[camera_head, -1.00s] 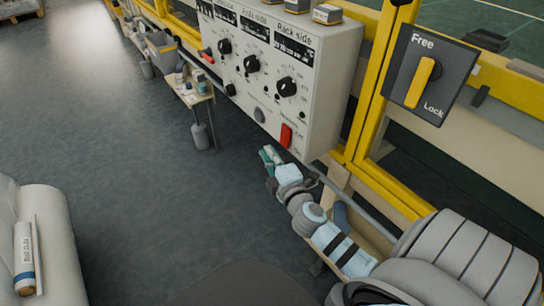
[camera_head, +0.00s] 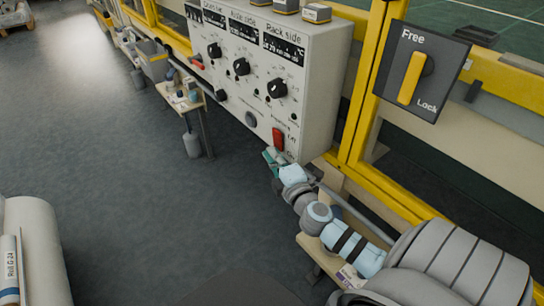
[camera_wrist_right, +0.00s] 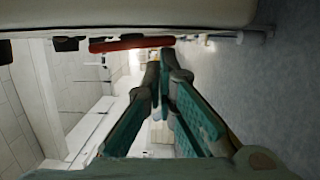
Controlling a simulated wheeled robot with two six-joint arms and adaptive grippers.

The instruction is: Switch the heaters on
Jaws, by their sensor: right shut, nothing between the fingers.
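The heater control box (camera_head: 318,95) is pale grey, with labelled displays and black knobs (camera_head: 277,89), one display under "Rack side". A red switch (camera_head: 278,139) sits low at its right end, with small lettering beside it too blurred to read surely. My right gripper (camera_head: 270,158) is just below and left of the red switch, its teal-padded fingers shut and empty. In the right wrist view the fingertips (camera_wrist_right: 160,72) are together, and a red part (camera_wrist_right: 130,43), probably the switch, lies just beyond them; contact cannot be told. My left gripper is out of view.
A yellow Free/Lock handle (camera_head: 411,78) on a dark plate is at the upper right, by the yellow frame (camera_head: 362,100). A small table (camera_head: 190,102) stands left of the box. A white roll (camera_head: 40,245) lies at lower left. The floor between is clear.

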